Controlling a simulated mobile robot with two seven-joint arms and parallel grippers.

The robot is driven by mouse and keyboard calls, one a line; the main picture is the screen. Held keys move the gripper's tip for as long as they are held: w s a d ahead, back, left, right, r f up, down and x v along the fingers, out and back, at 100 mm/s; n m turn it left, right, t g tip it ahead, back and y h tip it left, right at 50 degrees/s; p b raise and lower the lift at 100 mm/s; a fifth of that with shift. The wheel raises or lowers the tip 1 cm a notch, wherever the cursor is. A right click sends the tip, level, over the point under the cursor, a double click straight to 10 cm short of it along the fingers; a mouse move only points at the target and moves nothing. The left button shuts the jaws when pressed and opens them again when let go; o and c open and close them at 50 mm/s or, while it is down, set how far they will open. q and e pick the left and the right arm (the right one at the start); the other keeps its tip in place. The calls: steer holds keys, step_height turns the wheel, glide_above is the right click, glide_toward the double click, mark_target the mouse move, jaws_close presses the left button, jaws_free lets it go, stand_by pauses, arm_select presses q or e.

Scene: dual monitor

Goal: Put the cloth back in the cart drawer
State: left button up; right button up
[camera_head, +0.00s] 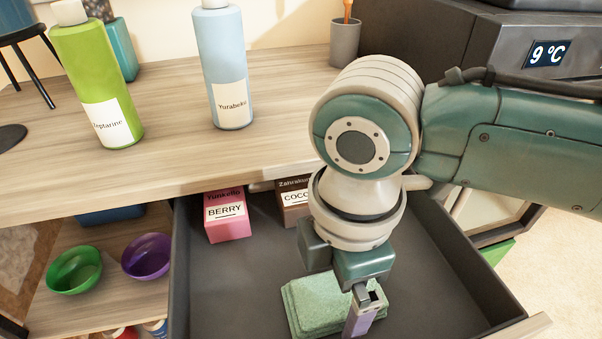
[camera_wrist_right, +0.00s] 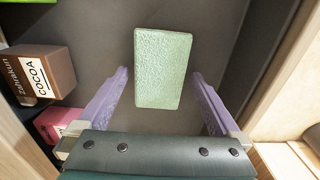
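The cloth (camera_head: 318,305) is a light green, folded, textured block. It appears to lie on the floor of the open dark grey drawer (camera_head: 232,290), near the drawer's middle. My right gripper (camera_head: 358,308) points down into the drawer over the cloth and hides part of it. In the right wrist view the cloth (camera_wrist_right: 163,65) shows between the two purple fingers, with a gap on each side. The right gripper is open and holds nothing. My left gripper is not in view.
A pink berry box (camera_head: 227,217) and a brown cocoa box (camera_head: 294,203) stand at the drawer's back. The wooden top (camera_head: 170,150) above carries a green bottle (camera_head: 98,85) and a blue bottle (camera_head: 224,65). Green (camera_head: 74,270) and purple (camera_head: 146,256) bowls sit on a shelf at left.

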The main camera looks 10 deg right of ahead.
mark_target(336, 292)
step_height(336, 292, up, 11)
steer(key=p, duration=0.4)
steer(key=shift+s+a+m+y, duration=1)
steer(key=shift+s+a, duration=0.45)
steer(key=shift+a, duration=0.3)
steer(key=s+d+f+m+t+h, duration=0.1)
steer(key=s+d+m+t, duration=0.2)
steer(key=s+d+m, duration=0.6)
steer(key=d+m, duration=0.4)
steer(key=m, duration=0.1)
steer(key=shift+s+t+h, duration=0.15)
steer(key=shift+t+h, duration=0.15)
steer(key=shift+h, duration=0.1)
steer(key=shift+f, duration=0.1)
